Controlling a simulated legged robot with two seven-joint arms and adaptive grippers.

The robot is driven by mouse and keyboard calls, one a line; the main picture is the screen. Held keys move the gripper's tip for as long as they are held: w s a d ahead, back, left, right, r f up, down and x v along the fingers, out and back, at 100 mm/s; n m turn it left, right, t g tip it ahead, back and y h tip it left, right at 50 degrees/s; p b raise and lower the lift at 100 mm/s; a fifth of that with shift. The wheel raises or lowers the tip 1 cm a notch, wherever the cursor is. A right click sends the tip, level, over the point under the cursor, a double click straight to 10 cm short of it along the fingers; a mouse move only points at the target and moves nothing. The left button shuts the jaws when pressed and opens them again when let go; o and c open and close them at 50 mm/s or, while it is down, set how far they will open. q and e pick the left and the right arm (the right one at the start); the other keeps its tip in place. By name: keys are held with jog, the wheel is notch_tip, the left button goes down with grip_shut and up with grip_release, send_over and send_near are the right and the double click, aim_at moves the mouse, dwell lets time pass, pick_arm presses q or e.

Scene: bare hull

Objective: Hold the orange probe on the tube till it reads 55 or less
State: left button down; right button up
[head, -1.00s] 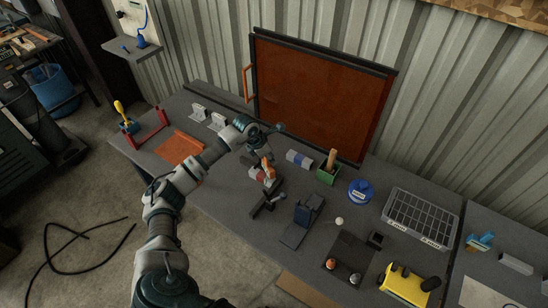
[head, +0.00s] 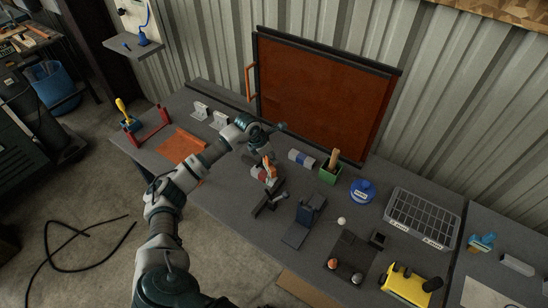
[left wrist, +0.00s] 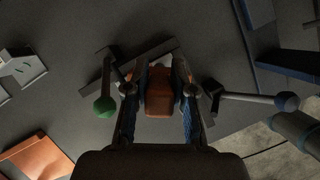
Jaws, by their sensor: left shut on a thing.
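My left gripper (head: 268,163) is low over the middle of the bench, its fingers pointing down. It is shut on the orange probe (head: 267,172), which also shows between the two fingers in the left wrist view (left wrist: 160,92). A short pale and red tube-like piece (head: 257,173) sits right beside the probe, at a dark clamp (head: 263,204). I cannot tell whether the probe touches it, since the fingers and probe cover the spot. No reading is legible in either view. My right gripper is out of view.
A white and blue cylinder (head: 301,158) and a green box (head: 330,173) stand to the right. An orange mat (head: 181,145) lies left. A dark orange panel (head: 322,95) stands behind.

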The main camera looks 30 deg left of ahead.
pick_arm(q)
jog(key=shift+a+f, duration=0.1)
jog(key=shift+a, duration=0.2)
jog(key=shift+d, duration=0.35)
notch_tip(320, 180, up, 5)
jog(key=p, duration=0.3)
jog(key=shift+f, duration=0.1)
jog(key=shift+a+r+p, duration=0.25)
jog(key=shift+r+p, duration=0.15)
jog(key=shift+r, duration=0.25)
jog(key=shift+d+r, duration=0.1)
jog(key=shift+r, duration=0.3)
jog(key=shift+r+p, duration=0.35)
jog(key=shift+p, duration=0.1)
jog(key=shift+d+r, duration=0.25)
jog(key=shift+r, duration=0.05)
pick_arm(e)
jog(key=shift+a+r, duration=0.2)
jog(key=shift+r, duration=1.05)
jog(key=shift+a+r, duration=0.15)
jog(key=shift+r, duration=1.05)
